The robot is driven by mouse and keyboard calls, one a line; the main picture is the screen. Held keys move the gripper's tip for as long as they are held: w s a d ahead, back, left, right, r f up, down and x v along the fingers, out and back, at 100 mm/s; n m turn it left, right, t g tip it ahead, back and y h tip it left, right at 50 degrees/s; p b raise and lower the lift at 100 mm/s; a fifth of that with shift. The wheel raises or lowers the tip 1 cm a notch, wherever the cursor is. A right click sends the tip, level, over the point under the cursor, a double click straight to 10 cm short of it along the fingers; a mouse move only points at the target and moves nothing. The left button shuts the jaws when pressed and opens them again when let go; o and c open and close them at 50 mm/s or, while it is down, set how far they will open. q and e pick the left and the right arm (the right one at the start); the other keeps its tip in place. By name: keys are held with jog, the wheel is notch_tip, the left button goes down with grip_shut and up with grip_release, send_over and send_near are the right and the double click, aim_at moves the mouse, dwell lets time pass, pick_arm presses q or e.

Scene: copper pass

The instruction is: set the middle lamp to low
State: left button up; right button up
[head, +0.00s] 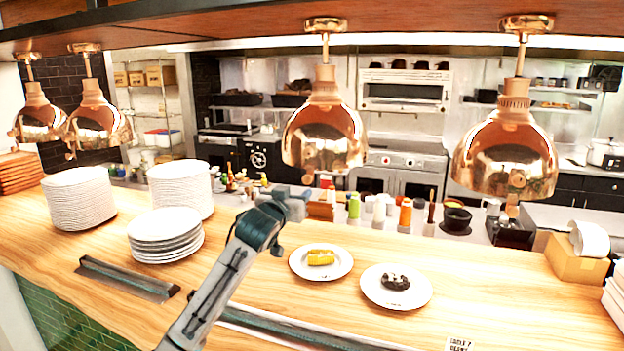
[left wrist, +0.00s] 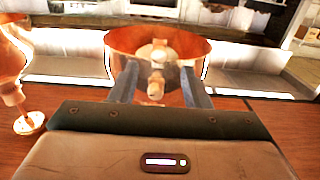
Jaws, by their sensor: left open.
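The middle lamp (head: 325,135) is a copper dome hanging from the shelf, near the centre of the head view. A small copper knob hangs at its lower front edge. My left gripper (head: 297,200) is open just below and left of that knob. In the left wrist view a copper lamp (left wrist: 118,48) is straight ahead, with a pale bulb inside. Its small knob (left wrist: 155,85) appears between the open fingers of my left gripper (left wrist: 159,72). I cannot tell whether the fingers touch it. My right gripper is not in view.
More copper lamps hang at right (head: 507,150) and left (head: 95,122). On the wooden counter (head: 480,285) below stand plate stacks (head: 78,198), a plate of yellow food (head: 321,272) and a plate of dark food (head: 370,290). Bottles (head: 405,214) stand behind.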

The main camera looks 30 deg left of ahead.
aim_at(306, 182)
pick_arm(q)
jog(key=w+p, duration=0.1)
jog(key=w+r+p, duration=0.1)
jog(key=w+a+p, duration=0.1)
jog(key=w, duration=0.1)
jog(key=shift+w+r, duration=0.1)
jog(key=shift+r, duration=0.15)
jog(key=x, duration=0.1)
jog(key=p+x, duration=0.1)
jog(key=x, duration=0.1)
jog(key=shift+w+f, duration=0.15)
jog(key=shift+f, duration=0.25)
jog(key=shift+w+a+p, duration=0.15)
jog(key=shift+w+p, duration=0.35)
jog(key=shift+w, duration=0.05)
jog(key=c, duration=0.7)
grip_shut()
jog(key=shift+f, duration=0.15)
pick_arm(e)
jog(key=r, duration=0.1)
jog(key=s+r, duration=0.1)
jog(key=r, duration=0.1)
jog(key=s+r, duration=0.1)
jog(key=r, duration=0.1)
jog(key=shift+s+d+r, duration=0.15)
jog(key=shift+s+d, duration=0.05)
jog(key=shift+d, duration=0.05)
